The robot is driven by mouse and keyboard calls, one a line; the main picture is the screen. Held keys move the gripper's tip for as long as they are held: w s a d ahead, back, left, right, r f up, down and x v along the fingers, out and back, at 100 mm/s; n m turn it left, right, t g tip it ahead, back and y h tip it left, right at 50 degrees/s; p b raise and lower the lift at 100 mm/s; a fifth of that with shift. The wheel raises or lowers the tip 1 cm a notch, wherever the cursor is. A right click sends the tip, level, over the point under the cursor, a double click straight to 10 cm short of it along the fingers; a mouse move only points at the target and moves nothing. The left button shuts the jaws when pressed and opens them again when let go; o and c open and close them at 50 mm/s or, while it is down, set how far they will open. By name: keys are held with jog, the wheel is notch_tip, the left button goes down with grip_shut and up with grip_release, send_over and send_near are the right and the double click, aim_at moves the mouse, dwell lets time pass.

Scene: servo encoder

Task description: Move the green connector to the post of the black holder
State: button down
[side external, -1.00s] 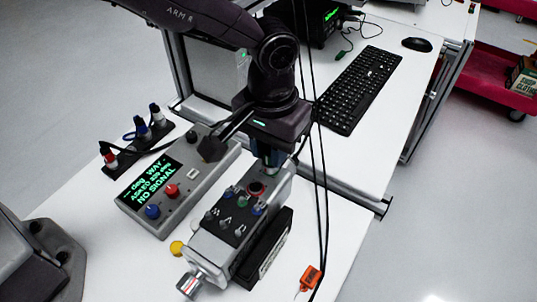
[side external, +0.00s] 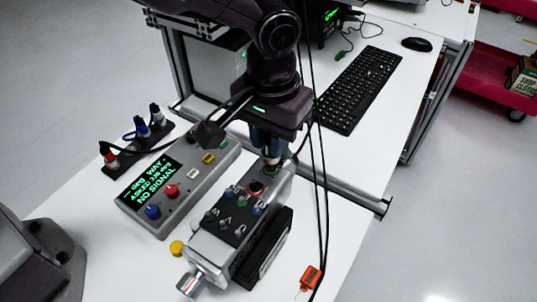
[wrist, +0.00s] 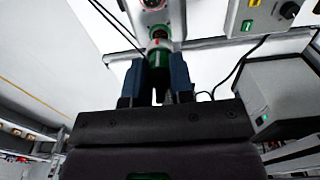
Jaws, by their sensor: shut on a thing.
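The green connector (wrist: 157,56) is between the two blue fingertips of my gripper (wrist: 160,75) in the wrist view, which is shut on it. In the side view my gripper (side external: 267,145) is at the far end of the grey servo unit (side external: 213,247), and the connector (side external: 270,168) shows only as a small part below the fingers. The connector's tip is close to the unit's end; I cannot tell whether it still touches a socket. The black holder (side external: 122,158) stands at the left, behind the display box, with red- and blue-banded connectors on it.
The display box (side external: 170,215), reading NO SIGNAL, lies between the servo unit and the holder. Black cables hang right of my gripper. An orange tag (side external: 310,278) lies at the front right. A keyboard (side external: 358,90) is on the table behind.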

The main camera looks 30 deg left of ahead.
jog(key=shift+r, duration=1.7)
jog(key=shift+w+a, duration=0.15)
jog(key=shift+a, duration=0.05)
jog(key=w+a+f+n, duration=0.1)
jog(key=w+a+n, duration=0.1)
jog(key=a, duration=0.8)
jog(key=w+a+f+n, duration=0.1)
jog(key=a+n, duration=0.1)
jog(key=a, duration=0.9)
jog(key=s+a+f+m, duration=0.2)
jog(key=s+a+f, duration=0.15)
jog(key=a, duration=0.35)
jog(key=s+a+f+m, duration=0.2)
jog(key=s+a+f, duration=0.1)
jog(key=s+a, duration=0.25)
jog(key=shift+w+a+f, duration=0.1)
jog(key=shift+a+f, duration=0.05)
jog(key=shift+f, duration=1.75)
jog(key=shift+a+f, duration=0.15)
jog(key=shift+f, duration=1.75)
